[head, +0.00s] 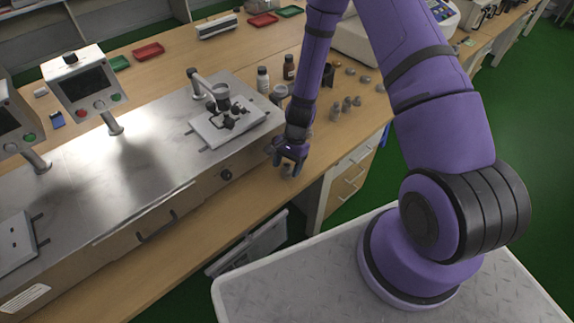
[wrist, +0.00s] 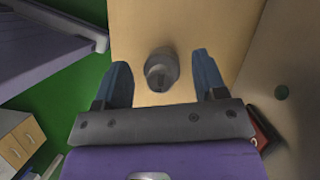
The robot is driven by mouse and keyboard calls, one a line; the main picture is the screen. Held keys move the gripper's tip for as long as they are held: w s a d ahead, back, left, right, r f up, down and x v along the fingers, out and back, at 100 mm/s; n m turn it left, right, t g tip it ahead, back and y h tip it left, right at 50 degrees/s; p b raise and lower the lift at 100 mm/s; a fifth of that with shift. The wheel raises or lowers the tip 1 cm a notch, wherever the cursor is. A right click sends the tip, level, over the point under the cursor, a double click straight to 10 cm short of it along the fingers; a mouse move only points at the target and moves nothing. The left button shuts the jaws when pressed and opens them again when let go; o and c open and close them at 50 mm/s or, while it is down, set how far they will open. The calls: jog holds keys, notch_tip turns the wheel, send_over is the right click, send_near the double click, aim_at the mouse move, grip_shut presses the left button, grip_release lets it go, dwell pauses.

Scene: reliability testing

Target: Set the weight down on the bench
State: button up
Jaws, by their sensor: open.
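The weight (wrist: 162,70) is a small grey metal piece with a knob. In the wrist view it stands on the pale wooden bench (wrist: 185,22), between and slightly beyond the two blue fingers of my gripper (wrist: 161,62). A gap shows on each side of it, so the fingers do not touch it. In the head view my gripper (head: 288,160) points down over the front strip of the bench (head: 225,215), with the weight (head: 287,171) small and partly hidden beneath it.
More grey weights (head: 346,104) stand on the bench to the right of my gripper. Bottles (head: 263,79) stand behind it. A metal-topped test rig (head: 150,160) with a white plate (head: 228,124) lies to the left. The bench's front edge is close to the weight.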

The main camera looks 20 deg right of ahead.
jog(key=w+d+r+n+t, duration=0.1)
jog(key=d+r+n, duration=0.1)
jog(key=r, duration=1.1)
jog(key=w+d+r+n+t, duration=0.1)
jog(key=d+r, duration=0.1)
jog(key=r, duration=1.1)
jog(key=s+r+n+t+h, duration=0.1)
jog(key=s+r+n, duration=0.15)
jog(key=r, duration=0.35)
jog(key=s+r+n+t+h, duration=0.1)
jog(key=s+r, duration=0.2)
jog(key=r, duration=0.4)
jog(key=s+d+r+n+t+h, duration=0.1)
jog(key=s+r+n+t, duration=0.1)
jog(key=s+r, duration=0.4)
jog(key=s+d+r+n+t, duration=0.1)
jog(key=s+r+n, duration=0.2)
jog(key=s+r, duration=0.3)
jog(key=s, duration=0.5)
jog(key=shift+s+d+r+t+h, duration=0.25)
jog(key=shift+s+d+t+h, duration=0.05)
jog(key=shift+d+t+h, duration=0.1)
